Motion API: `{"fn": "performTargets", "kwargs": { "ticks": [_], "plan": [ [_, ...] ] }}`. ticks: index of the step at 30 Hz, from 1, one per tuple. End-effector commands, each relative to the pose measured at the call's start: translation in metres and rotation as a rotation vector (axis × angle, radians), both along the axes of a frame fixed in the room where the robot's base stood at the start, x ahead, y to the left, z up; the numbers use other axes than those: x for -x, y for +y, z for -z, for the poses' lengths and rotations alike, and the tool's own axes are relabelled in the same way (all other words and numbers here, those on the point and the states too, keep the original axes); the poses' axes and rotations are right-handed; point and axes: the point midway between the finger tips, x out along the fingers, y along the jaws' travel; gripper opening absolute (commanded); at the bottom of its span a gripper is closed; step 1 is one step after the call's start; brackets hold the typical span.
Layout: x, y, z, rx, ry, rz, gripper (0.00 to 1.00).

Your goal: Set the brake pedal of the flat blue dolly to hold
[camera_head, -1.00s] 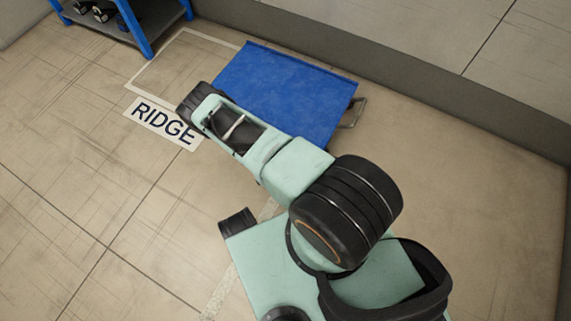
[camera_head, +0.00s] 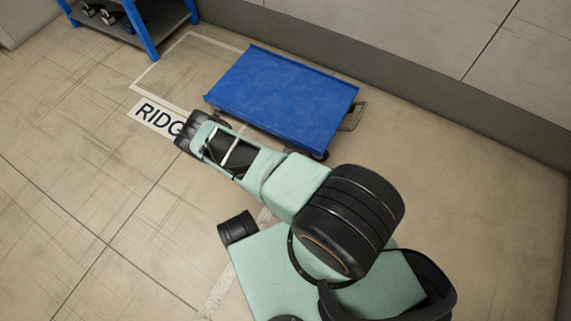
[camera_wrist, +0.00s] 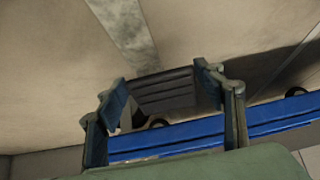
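The flat blue dolly (camera_head: 283,92) stands on the floor beyond my arm in the head view, with casters showing under its near edge. In the wrist view its blue edge (camera_wrist: 270,117) runs across below the middle. A dark ribbed plate (camera_wrist: 165,92), which looks like the brake pedal, shows between my fingers beside a caster. Whether it is up or pressed, I cannot tell. My gripper (camera_wrist: 160,80) is open, with a finger at each side of the plate. Contact is not clear. My arm hides the gripper and pedal in the head view.
A floor label (camera_head: 157,116) reading "RIDGE", partly covered by my arm, lies left of the dolly beside a taped outline. A blue-framed shelf (camera_head: 148,38) stands at the upper left. A wall (camera_head: 400,75) runs behind the dolly. The floor at left and right is clear.

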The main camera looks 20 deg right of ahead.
Motion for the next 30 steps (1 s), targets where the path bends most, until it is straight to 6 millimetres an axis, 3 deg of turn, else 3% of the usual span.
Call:
{"fn": "performTargets", "kwargs": {
  "ticks": [4,17,30],
  "plan": [
    [0.0,0.0,0.0,0.0,0.0,0.0,0.79],
    [0.002,0.004,-0.007,0.0,0.0,0.001,0.79],
    [0.028,0.041,-0.067,-0.001,-0.001,-0.002,0.79]
  ]
}}
